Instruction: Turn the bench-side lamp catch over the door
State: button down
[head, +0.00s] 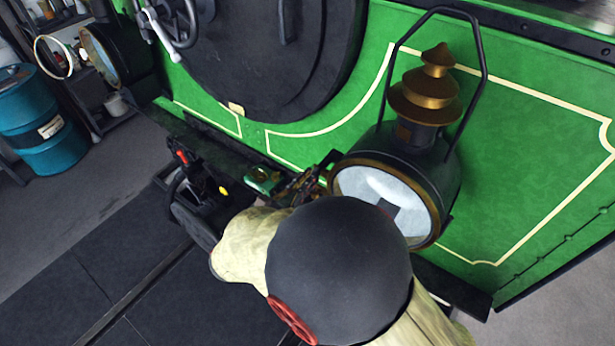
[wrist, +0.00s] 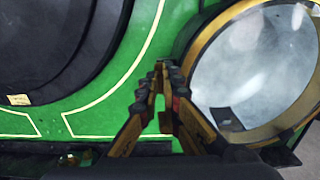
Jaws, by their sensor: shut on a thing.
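A large black lamp with a brass-rimmed round glass door (head: 385,205) and a tiered brass chimney (head: 430,85) stands at the front of the green engine. The same glass door (wrist: 255,70) fills the right of the wrist view. My gripper (wrist: 165,78) is at the left edge of the brass rim, its fingertips almost together. In the head view my gripper (head: 318,178) is partly hidden behind my arm. It is shut on a small piece, the lamp catch, which the fingers hide. I cannot tell the catch's angle.
The dark round smokebox door (head: 270,60) is left of the lamp. A second lamp (head: 105,50) stands at the far left, near a blue drum (head: 42,125) and shelves. A black handle loop (head: 478,85) arches over the near lamp. Dark floor lies open at lower left.

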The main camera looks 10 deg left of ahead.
jog(key=shift+f+b, duration=0.1)
jog(key=shift+b, duration=0.2)
jog(key=m+b, duration=0.4)
jog(key=b, duration=0.2)
jog(key=m+b, duration=0.4)
jog(key=b, duration=0.2)
jog(key=d+f+m+b, duration=0.1)
jog(key=m+b, duration=0.3)
jog(key=b, duration=0.3)
jog(key=shift+s, duration=0.2)
jog(key=m+b, duration=0.4)
jog(key=b, duration=0.3)
jog(key=shift+f, duration=0.1)
jog(key=m+b, duration=0.1)
jog(key=b, duration=0.1)
jog(key=shift+m+b, duration=0.3)
jog(key=shift+b, duration=0.05)
jog(key=shift+r+b, duration=0.2)
jog(key=shift+b, duration=0.15)
jog(key=shift+r+m, duration=0.15)
jog(key=shift+m, duration=0.25)
jog(key=c, duration=2)
grip_release()
jog(key=shift+f, duration=0.2)
